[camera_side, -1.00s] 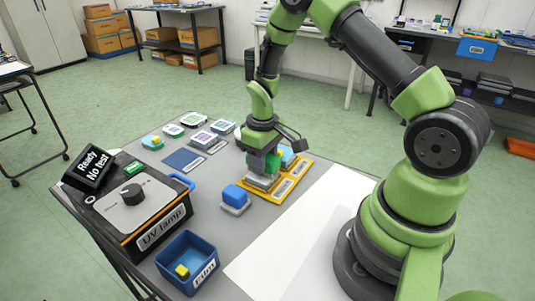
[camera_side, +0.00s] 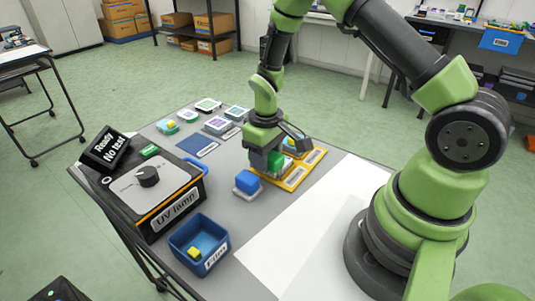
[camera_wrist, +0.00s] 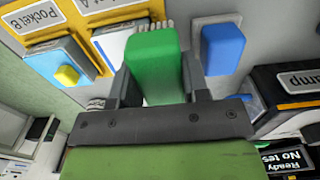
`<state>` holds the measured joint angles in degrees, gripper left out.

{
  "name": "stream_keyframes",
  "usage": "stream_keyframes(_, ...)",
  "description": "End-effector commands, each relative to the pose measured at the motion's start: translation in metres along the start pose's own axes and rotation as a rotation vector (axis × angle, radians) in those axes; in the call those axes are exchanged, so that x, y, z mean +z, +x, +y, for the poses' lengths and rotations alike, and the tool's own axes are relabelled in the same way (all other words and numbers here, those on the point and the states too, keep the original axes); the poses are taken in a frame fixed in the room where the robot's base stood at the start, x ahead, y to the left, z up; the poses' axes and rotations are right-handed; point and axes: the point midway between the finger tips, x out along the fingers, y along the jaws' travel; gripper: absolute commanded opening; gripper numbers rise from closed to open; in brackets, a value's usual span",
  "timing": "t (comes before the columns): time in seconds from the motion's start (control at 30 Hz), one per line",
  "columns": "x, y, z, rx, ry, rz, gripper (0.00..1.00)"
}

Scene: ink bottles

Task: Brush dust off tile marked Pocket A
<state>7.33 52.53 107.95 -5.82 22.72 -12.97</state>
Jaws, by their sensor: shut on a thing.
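My gripper (camera_wrist: 152,88) is shut on a green brush (camera_wrist: 152,52), whose pale bristles show past its far end in the wrist view. In the side view my gripper (camera_side: 268,165) is low over the near-left end of a yellow tray (camera_side: 316,157). A white tile (camera_wrist: 113,40) lies in the tray pocket beside the brush. The label above that pocket is cut off, and the brush and jaw hide part of the tile. I cannot tell whether the bristles touch it, and no dust can be made out. The neighbouring pocket's label (camera_wrist: 42,17) appears to read Pocket B.
A blue block (camera_side: 247,181) on a pale base stands close left of my gripper. The UV lamp box (camera_side: 150,190) and a blue Film bin (camera_side: 184,240) stand left. Several tiles lie behind.

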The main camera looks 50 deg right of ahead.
Motion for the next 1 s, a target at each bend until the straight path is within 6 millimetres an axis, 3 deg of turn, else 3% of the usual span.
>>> stream_keyframes(0.6,-0.001,-0.057,0.001,0.001,0.000,0.005,0.16)
stream_keyframes(1.0,-0.001,-0.061,0.000,0.001,0.000,0.003,0.16)
